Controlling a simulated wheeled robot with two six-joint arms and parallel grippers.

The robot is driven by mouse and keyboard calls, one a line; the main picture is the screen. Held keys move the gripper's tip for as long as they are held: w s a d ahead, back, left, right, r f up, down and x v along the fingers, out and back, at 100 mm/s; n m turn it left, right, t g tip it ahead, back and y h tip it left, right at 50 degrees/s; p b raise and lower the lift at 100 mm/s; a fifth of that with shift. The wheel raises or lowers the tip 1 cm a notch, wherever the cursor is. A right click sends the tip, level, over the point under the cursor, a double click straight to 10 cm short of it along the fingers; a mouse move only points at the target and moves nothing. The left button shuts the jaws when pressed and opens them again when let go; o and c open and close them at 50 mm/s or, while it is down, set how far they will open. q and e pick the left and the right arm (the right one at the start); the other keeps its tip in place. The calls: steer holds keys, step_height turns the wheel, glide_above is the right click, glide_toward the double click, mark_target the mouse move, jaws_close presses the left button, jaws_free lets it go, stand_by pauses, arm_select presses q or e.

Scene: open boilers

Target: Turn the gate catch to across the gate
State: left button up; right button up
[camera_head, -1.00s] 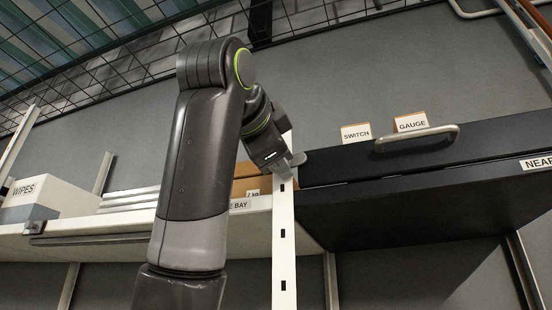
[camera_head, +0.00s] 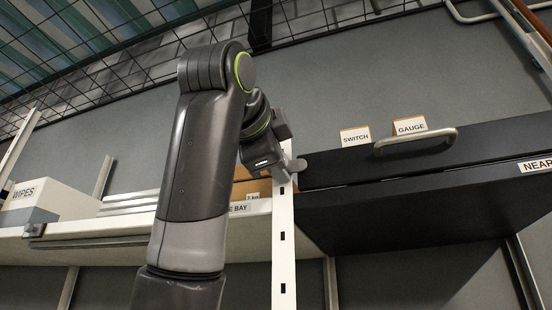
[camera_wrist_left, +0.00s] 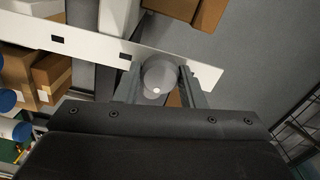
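A light grey piece (camera_head: 296,165), which looks like the gate catch, sits by the top of the white slotted post (camera_head: 283,235). In the left wrist view a grey rounded knob (camera_wrist_left: 158,77), probably the same catch, is in front of the white slotted strip (camera_wrist_left: 95,48). My left gripper (camera_wrist_left: 160,88) has its fingers apart, one on each side of the knob; I cannot tell whether they touch it. In the head view the left gripper (camera_head: 278,160) is at the post top, its fingers mostly hidden. My right gripper is not in view.
A black case (camera_head: 430,185) with a handle (camera_head: 416,142) stands just right of the post, with cards reading SWITCH (camera_head: 355,137) and GAUGE (camera_head: 410,126) behind it. A shelf (camera_head: 110,235) at left holds a WIPES box (camera_head: 45,197). Cardboard boxes (camera_wrist_left: 45,75) show in the wrist view.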

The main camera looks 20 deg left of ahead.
arm_select(q)
steer(key=o, duration=0.4)
steer(key=s+b, duration=0.2)
steer(key=s, duration=0.3)
steer(key=s+b, duration=0.3)
steer(key=s, duration=0.3)
steer(key=s+b, duration=0.2)
steer(key=s, duration=0.4)
steer(key=shift+s+a, duration=0.25)
steer(key=shift+a, duration=0.05)
steer(key=shift+w, duration=0.1)
